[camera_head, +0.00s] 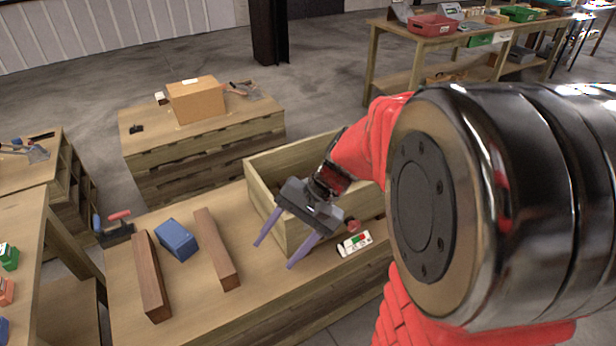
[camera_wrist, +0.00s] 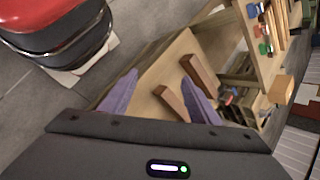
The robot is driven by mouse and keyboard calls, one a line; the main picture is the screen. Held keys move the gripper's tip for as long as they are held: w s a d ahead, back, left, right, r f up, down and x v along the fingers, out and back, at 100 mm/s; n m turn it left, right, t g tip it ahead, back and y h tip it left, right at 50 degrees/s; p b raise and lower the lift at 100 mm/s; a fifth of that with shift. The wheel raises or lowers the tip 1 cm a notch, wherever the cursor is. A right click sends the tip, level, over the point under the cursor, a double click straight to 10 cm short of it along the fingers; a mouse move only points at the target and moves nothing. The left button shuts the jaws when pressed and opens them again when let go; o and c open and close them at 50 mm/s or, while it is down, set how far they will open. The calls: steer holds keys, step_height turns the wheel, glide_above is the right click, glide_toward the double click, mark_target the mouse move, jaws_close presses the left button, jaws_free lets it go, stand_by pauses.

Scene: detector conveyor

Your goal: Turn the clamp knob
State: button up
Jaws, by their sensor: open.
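My gripper (camera_head: 274,255) is open and empty above the near wooden bench, its two purple fingers pointing down and left. A small red knob-like part (camera_head: 352,225) sits at the crate's near right side, just right of my gripper and apart from the fingers. A dark tool with red and blue handles (camera_head: 114,232) lies at the bench's far left corner. I cannot tell for certain which of these is the clamp knob.
Two brown wooden bars (camera_head: 151,277) and (camera_head: 217,247) lie on the bench, with a blue block (camera_head: 177,240) between them. An open wooden crate (camera_head: 262,192) stands behind my gripper. A white box with coloured buttons (camera_head: 355,243) is right of it. A cardboard box (camera_head: 195,102) stands farther back.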

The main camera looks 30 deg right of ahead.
steer(key=w+d+f+m+t+y, duration=0.2)
steer(key=w+d+f+m+t, duration=0.25)
steer(key=d+f+m, duration=0.35)
steer(key=w+d+f+m+t+y, duration=0.35)
steer(key=w+d+f+m, duration=0.2)
steer(key=d, duration=0.35)
steer(key=m+t+h, duration=0.9)
steer(key=m+h, duration=0.3)
steer(key=m, duration=0.3)
glide_toward(356, 229)
steer(key=shift+n, duration=0.25)
steer(key=s, duration=0.5)
steer(key=shift+d+r, duration=0.15)
steer(key=shift+d, duration=0.05)
steer(key=shift+y, duration=0.25)
steer(key=w, duration=1.3)
steer(key=shift+w+a, duration=0.2)
steer(key=shift+w, duration=0.15)
steer(key=shift+c, duration=0.4)
